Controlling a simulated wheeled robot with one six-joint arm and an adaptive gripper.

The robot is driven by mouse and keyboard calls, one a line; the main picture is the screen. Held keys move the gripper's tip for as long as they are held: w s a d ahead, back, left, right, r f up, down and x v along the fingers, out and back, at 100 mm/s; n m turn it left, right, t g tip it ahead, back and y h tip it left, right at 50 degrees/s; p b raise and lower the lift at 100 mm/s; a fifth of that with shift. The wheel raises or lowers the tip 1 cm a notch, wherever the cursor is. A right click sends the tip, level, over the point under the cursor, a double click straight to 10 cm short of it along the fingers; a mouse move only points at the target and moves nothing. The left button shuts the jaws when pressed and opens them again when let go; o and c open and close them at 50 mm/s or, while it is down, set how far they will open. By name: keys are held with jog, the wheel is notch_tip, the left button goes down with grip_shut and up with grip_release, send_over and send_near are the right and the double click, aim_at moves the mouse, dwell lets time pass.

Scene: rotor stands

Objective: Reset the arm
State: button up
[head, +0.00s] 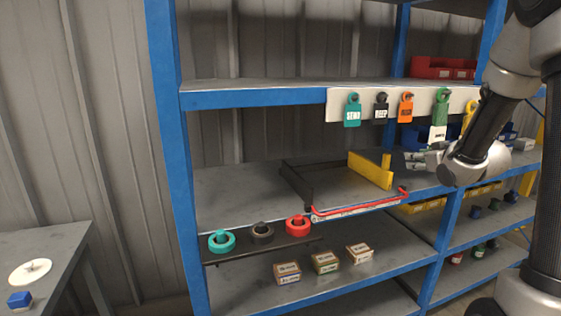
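My arm comes in from the right side of the head view. My gripper (420,161) points left, in front of the blue shelf rack and above the middle shelf (240,193). It is small and partly hidden by my own wrist, so I cannot tell whether its fingers are open or shut, or whether it holds anything. A green tag (440,106) with a white lower part hangs just above the gripper. I cannot tell whether they touch.
Teal (352,112), black (381,108) and orange (405,109) tags hang on a white strip. The middle shelf carries a dark frame (296,184), a yellow block (370,171) and a red bar (360,206). Rings and small boxes sit lower. A table (62,262) stands left.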

jog(key=s+a+r+m+g+h, duration=0.1)
jog(key=s+r+m+g+h, duration=0.25)
jog(key=s, duration=0.95)
jog(key=s+a+g+y, duration=0.1)
jog(key=s+a+g, duration=0.2)
jog(key=s, duration=0.8)
jog(key=s+a+g+y, duration=0.1)
jog(key=s+a+g, duration=0.2)
jog(key=s, duration=0.9)
jog(key=shift+s+a, duration=0.25)
jog(key=shift+a, duration=0.35)
